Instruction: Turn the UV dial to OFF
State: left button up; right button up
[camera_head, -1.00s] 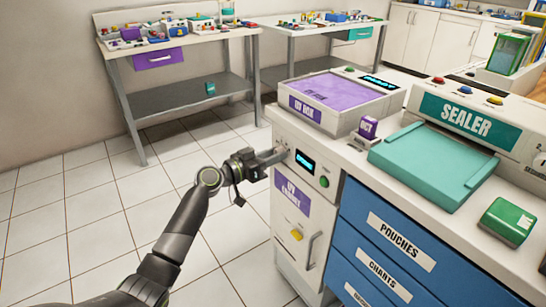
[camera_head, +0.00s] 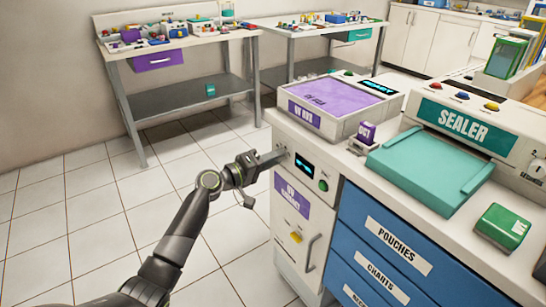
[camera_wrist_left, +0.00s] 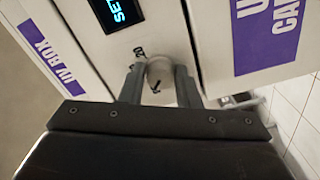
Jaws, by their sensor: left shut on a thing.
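The UV cabinet (camera_head: 290,239) is white with a purple label. A small display (camera_head: 304,163) and a green button (camera_head: 323,185) are on its upper panel. My left gripper (camera_head: 280,155) reaches the left part of that panel. In the left wrist view, the fingers of my left gripper (camera_wrist_left: 160,82) are shut on the round grey dial (camera_wrist_left: 159,74), one on each side. A dark pointer mark shows on the dial's face. In the head view the gripper hides the dial. My right gripper is not in view.
The UV box (camera_head: 305,113) with a purple lid sits on the counter above the cabinet. Blue drawers (camera_head: 385,250) and a teal sealer (camera_head: 435,165) are to the right. A yellow latch (camera_head: 296,237) and a handle (camera_head: 312,252) are lower on the cabinet. The floor at left is clear.

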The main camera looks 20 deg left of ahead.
pick_arm(q)
jog(key=shift+n+p, duration=0.45)
jog(key=shift+n, duration=1.05)
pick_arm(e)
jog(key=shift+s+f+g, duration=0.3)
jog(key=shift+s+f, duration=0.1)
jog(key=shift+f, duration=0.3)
pick_arm(q)
jog(key=o, duration=0.9)
jog(key=shift+o, duration=0.3)
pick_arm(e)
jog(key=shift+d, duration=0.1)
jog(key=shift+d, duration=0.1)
pick_arm(q)
jog(key=shift+s+a, duration=0.1)
